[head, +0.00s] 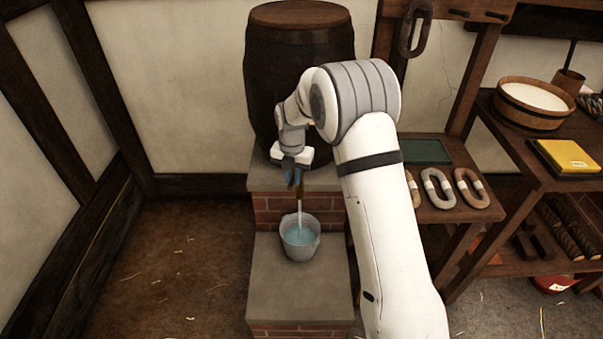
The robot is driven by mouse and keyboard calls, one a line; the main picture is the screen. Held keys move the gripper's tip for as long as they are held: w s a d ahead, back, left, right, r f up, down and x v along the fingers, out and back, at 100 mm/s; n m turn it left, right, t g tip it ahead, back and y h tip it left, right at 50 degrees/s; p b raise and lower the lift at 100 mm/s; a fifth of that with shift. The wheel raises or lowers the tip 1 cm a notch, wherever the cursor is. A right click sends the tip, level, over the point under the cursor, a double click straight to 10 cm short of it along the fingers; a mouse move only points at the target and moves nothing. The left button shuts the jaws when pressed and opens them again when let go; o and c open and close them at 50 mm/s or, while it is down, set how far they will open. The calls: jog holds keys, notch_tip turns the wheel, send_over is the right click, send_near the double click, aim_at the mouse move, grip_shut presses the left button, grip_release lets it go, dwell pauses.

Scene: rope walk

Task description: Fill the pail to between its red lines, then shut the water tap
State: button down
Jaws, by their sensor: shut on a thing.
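The pail (301,250) is a small grey bucket standing upright on the lower stone-topped brick step. A stream of water (300,215) runs down into it, and pale blue water shows inside. I cannot make out the red lines or the exact level from here. The dark wooden barrel (300,85) stands on the upper brick step behind the pail. My gripper (294,180) points down in front of the barrel's base, right above the stream. It is shut on the water tap, which is mostly hidden by the fingers.
A wooden bench on the right holds a green tray (423,150) and several rope coils (472,188). A further table bears a wooden tub (535,100) and a yellow box (566,157). The floor left of the steps is clear.

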jog(key=shift+s+f, duration=0.1)
jog(key=shift+s, duration=0.05)
dwell(0.3)
jog(key=c, duration=1.4)
grip_release()
jog(key=shift+d, duration=0.1)
jog(key=shift+r, duration=4)
